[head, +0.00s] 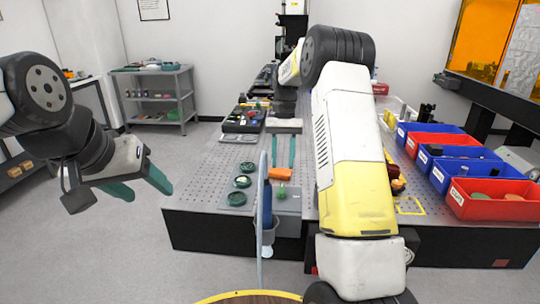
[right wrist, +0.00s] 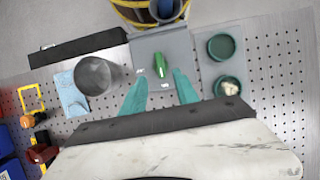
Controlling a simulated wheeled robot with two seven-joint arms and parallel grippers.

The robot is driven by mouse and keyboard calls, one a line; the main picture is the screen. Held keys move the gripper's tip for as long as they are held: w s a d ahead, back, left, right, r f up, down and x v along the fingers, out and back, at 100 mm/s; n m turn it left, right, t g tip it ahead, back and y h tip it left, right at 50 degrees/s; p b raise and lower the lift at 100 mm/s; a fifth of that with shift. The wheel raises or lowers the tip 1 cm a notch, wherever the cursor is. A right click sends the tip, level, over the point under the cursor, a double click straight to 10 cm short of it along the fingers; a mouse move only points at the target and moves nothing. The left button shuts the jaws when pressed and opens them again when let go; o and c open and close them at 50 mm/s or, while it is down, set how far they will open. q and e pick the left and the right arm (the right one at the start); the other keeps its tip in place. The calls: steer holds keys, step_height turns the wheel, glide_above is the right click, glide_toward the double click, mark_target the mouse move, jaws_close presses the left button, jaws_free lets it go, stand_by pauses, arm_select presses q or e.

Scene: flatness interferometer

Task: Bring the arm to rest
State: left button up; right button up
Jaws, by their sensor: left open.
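My left gripper (head: 140,184) hangs at the left in the head view, over the floor and left of the perforated table (head: 205,185). Its teal fingers are apart with nothing between them. My right arm reaches out over the table. My right gripper (head: 282,151) points back toward me, its teal fingers parted and empty. In the right wrist view its fingers (right wrist: 160,91) are spread above the table. A small green piece (right wrist: 162,66) lies on a grey plate (right wrist: 180,45) just beyond the fingertips, apart from them.
A metal cup (right wrist: 97,76) shows in the right wrist view. Red bins (head: 490,208) and blue bins (head: 430,130) line the table's right side.

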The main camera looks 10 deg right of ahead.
steer(key=s+a+r+n+t, duration=0.2)
steer(key=s+r+t, duration=0.3)
steer(key=s+r, duration=0.75)
steer(key=s+a+n+t+y, duration=0.1)
steer(key=s+t, duration=0.4)
steer(key=s, duration=0.9)
steer(key=shift+s+a+n, duration=0.25)
steer(key=shift+s+n, duration=0.05)
steer(key=shift+s, duration=0.1)
